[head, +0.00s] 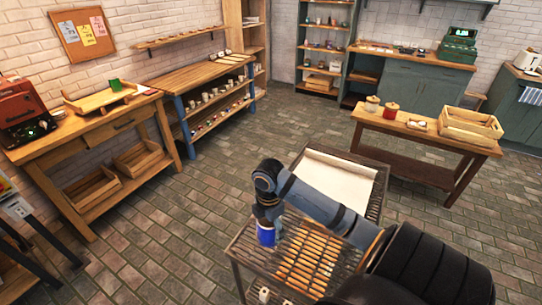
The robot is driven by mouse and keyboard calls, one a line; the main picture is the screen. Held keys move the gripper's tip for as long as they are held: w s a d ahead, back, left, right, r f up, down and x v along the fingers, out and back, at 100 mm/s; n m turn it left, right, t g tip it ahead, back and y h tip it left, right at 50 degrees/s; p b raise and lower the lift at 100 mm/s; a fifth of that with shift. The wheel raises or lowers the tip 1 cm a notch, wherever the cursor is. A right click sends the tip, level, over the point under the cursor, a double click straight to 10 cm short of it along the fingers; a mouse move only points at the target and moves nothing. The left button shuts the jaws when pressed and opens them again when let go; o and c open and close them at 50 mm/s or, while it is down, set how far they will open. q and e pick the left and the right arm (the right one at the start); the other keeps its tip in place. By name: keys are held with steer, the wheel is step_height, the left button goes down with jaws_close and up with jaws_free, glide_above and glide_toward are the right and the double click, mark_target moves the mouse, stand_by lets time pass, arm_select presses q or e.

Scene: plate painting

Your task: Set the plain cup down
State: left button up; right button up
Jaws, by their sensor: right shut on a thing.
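My right arm reaches in from the bottom right, and its right gripper (267,213) points down over the left part of a slatted rack (240,250). The gripper is shut on a small blue cup (266,237), which I take to be the plain cup. The cup looks upright and sits just below the fingers. Its base is at or just above the rack; I cannot tell whether it touches. The gripper hides the cup's top. My left gripper is not in view.
Behind my arm, a pale flat surface (338,178) lies at the far end of the rack. A wooden table (425,137) with jars and a crate (471,123) stands at the right. Brick floor lies between.

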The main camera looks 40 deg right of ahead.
steer(key=shift+s+d+f, duration=0.1)
steer(key=shift+d+f, duration=0.05)
step_height(320, 180, down, 2)
steer(key=shift+f+p, duration=0.25)
steer(key=shift+p, duration=0.25)
steer(key=shift+f, duration=0.4)
steer(key=shift+f, duration=0.1)
steer(key=o, duration=1.4)
